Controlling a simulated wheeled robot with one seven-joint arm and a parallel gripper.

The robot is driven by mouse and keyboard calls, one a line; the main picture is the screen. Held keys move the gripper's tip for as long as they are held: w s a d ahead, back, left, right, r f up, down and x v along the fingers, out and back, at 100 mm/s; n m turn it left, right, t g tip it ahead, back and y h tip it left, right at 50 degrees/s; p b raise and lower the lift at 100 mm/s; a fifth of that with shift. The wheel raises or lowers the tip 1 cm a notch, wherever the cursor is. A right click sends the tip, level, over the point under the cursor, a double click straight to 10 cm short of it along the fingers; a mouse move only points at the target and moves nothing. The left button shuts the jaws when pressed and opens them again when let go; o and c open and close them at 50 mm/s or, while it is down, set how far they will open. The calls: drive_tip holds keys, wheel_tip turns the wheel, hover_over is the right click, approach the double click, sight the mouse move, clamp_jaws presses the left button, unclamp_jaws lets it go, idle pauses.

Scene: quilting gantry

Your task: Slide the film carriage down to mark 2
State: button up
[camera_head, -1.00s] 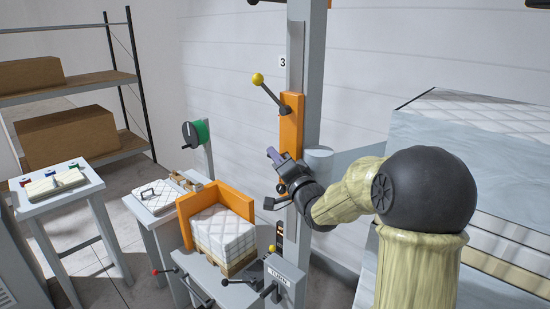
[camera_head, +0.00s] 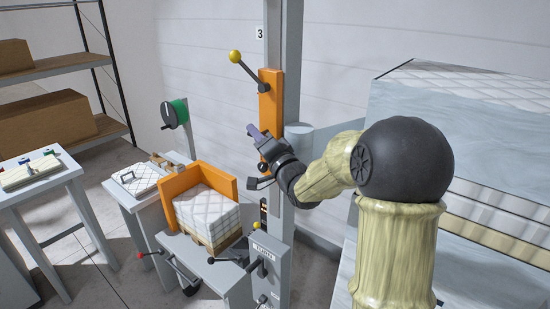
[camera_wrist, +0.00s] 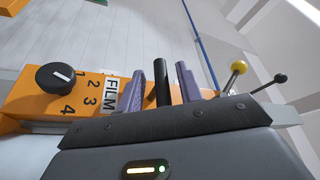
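The orange film carriage (camera_head: 270,98) sits on the grey upright, below a mark "3" (camera_head: 260,33). A lever with a yellow ball (camera_head: 235,57) sticks out from its upper part. My gripper (camera_head: 255,138) is at the carriage's lower part. In the wrist view the orange plate has a FILM label (camera_wrist: 111,94) and a black knob (camera_wrist: 62,78) beside numbers 1 to 4. A black handle (camera_wrist: 162,85) stands between my two purple fingers (camera_wrist: 160,84). Narrow gaps show on both sides, so my gripper looks open around it. Mark 2 cannot be made out on the upright.
A quilted block (camera_head: 208,213) with an orange corner guard stands below left of the carriage. A grey control box (camera_head: 265,262) and levers are below. Small tables and a shelf (camera_head: 60,72) are at left. Stacked panels (camera_head: 470,130) stand at right.

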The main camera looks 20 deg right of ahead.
drive_tip(key=b+v, duration=0.4)
drive_tip(key=v, duration=1.2)
drive_tip(key=shift+s+b, duration=0.35)
drive_tip(key=shift+w, duration=0.15)
wheel_tip(320, 180, down, 16)
drive_tip(key=s+n+g+h, duration=0.1)
drive_tip(key=n+g+h, duration=0.2)
drive_tip(key=g+h, duration=0.4)
drive_tip(key=s+a+f+n+g, duration=0.2)
drive_tip(key=s+f+g, duration=0.2)
drive_tip(key=s+g, duration=0.1)
drive_tip(key=s+a+f+n+g+y, duration=0.1)
drive_tip(key=s+a+f+n+g, duration=0.2)
drive_tip(key=s+f+g, duration=0.2)
drive_tip(key=s, duration=0.3)
drive_tip(key=shift+f, duration=0.25)
drive_tip(key=shift+d, duration=0.1)
